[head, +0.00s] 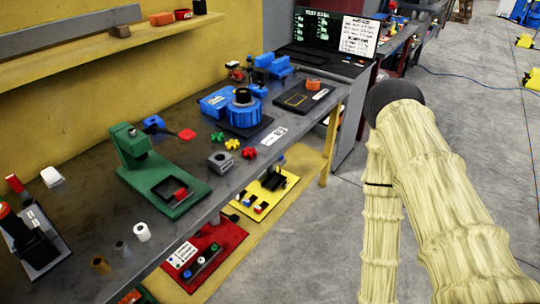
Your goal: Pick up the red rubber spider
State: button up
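The red rubber spider (249,152) is a small lobed red piece lying on the grey workbench (110,218), near its front edge. It is at the right end of a short row with a yellow spider (232,144) and a green spider (217,137). My arm, in a cream cover with a dark rounded joint, stands at the right of the head view over the floor, well apart from the bench. My gripper does not show in this view.
A grey block (221,161) sits just in front of the spiders. A blue tilting positioner (240,108) stands behind them, and a green press (155,168) is to the left. The floor (300,225) between bench and arm is clear.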

aim_at(250, 153)
jog(key=z, duration=1.65)
jog(key=i, duration=0.95)
jog(key=u, duration=2.7)
